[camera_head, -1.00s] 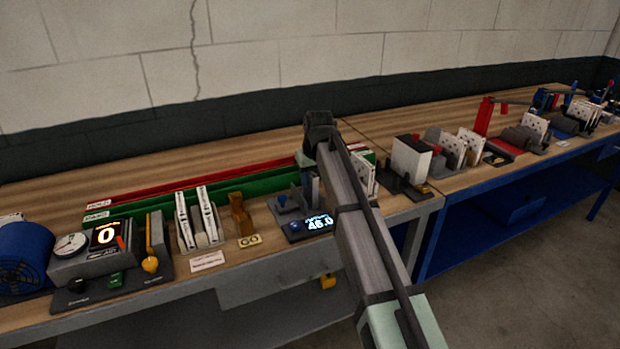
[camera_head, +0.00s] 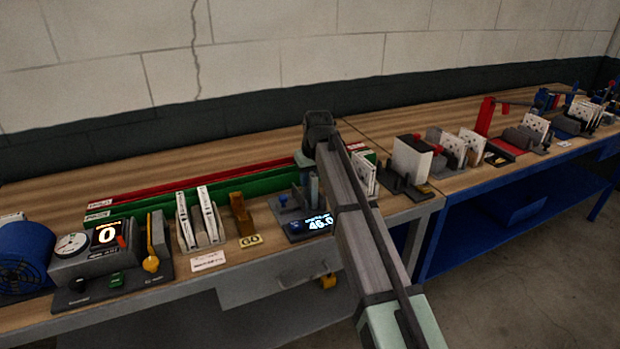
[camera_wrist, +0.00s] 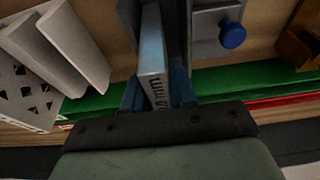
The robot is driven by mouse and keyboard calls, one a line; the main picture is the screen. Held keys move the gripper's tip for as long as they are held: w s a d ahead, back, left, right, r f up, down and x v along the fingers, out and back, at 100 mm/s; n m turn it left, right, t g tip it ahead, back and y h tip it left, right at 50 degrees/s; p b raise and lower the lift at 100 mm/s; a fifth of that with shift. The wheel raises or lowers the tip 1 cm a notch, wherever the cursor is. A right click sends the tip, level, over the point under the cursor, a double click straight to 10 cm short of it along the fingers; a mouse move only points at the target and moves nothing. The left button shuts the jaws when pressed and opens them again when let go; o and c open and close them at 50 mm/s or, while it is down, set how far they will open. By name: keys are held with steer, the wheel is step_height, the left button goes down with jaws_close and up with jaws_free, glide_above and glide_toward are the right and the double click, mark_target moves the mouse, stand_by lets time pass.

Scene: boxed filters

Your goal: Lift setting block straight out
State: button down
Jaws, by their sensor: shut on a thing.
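The setting block (camera_wrist: 152,50) is a pale, flat block with dark lettering on its end, seen in the wrist view. My gripper (camera_wrist: 156,92) is shut on it, with a blue finger pad on each side. Dark grey walls stand along both sides of the block, and I cannot tell whether they touch it. The grey fixture with a blue knob (camera_wrist: 232,35) is just to the right. In the head view the fixture's blue knob (camera_head: 283,200) and its lit display (camera_head: 319,223), reading about 46.0, are left of my arm. My arm mostly hides the block there.
White slotted filters (camera_wrist: 64,45) stand close left of my gripper in the wrist view. A green rail (camera_head: 250,183) and red rail (camera_head: 210,180) run behind the fixture. A brown part (camera_head: 241,213) and a filter holder (camera_head: 200,220) stand to its left.

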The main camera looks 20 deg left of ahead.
steer(key=shift+s+a, duration=0.2)
steer(key=shift+a, duration=0.05)
stand_by(0.8)
steer(key=c, duration=0.8)
jaws_free()
steer(key=shift+c, duration=0.2)
steer(key=shift+r, duration=0.15)
